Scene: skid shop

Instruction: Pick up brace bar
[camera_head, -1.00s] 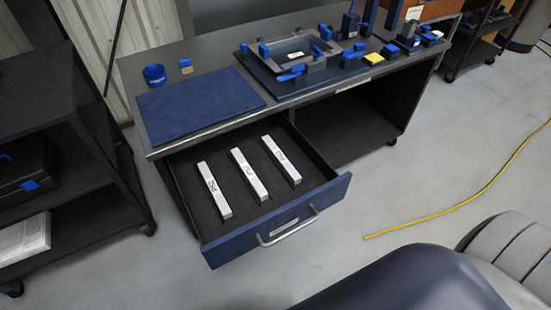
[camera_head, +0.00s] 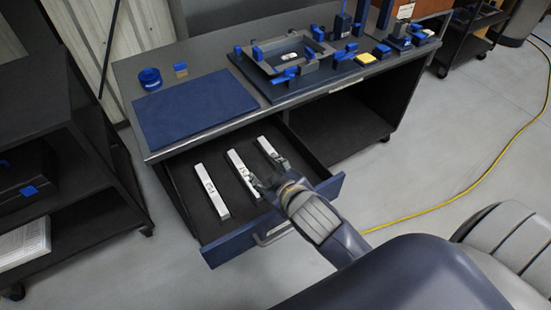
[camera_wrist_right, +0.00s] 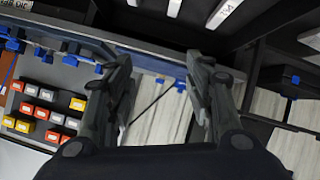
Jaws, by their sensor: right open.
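Three pale brace bars with dark markings lie side by side in the open drawer (camera_head: 184,190): a left bar (camera_head: 210,190), a middle bar (camera_head: 236,163) and a right bar (camera_head: 267,148). My right gripper (camera_head: 262,184) is over the drawer's front part, near the lower ends of the middle and right bars, partly hiding them. I cannot tell its height above them. In the right wrist view my right gripper (camera_wrist_right: 158,58) is open with nothing between its fingers. Pale bars, one of them clear (camera_wrist_right: 224,12), show at that view's top edge. My left gripper is not in view.
The workbench top (camera_head: 215,57) above the drawer carries a blue mat (camera_head: 195,104), a blue ring-shaped item (camera_head: 149,77) and a fixture tray (camera_head: 287,56). A dark shelf (camera_head: 70,135) stands left. A yellow cable (camera_head: 468,195) lies on open floor at right.

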